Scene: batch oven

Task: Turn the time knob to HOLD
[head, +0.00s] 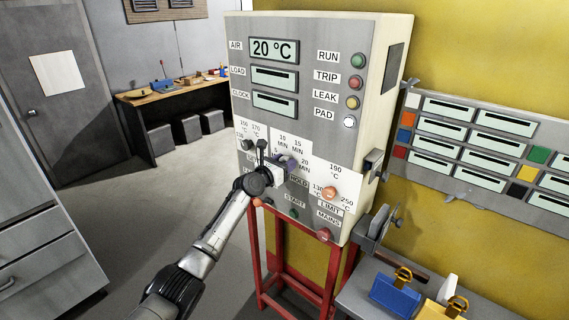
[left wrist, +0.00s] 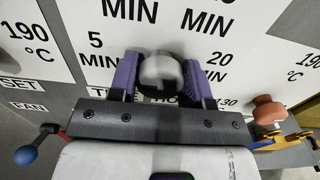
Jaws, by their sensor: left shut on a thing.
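The time knob (left wrist: 162,74) is a round, dark and grey knob on the white dial plate of the oven's control panel. In the left wrist view it sits between the two purple fingers of my left gripper (left wrist: 160,80), which are shut on it. Labels for 5, 20 and other MIN settings ring it. The knob's mark is blurred, so I cannot tell its setting. The HOLD label is partly hidden in the wrist view. My right gripper is not in view.
An orange limit knob (head: 330,193) stands right of the dial, and a dark knob (head: 247,145) stands left. The display (head: 273,50) reads 20 °C. The PAD lamp (head: 350,122) looks white. A grey bench (head: 365,297) with padlocks is at the lower right.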

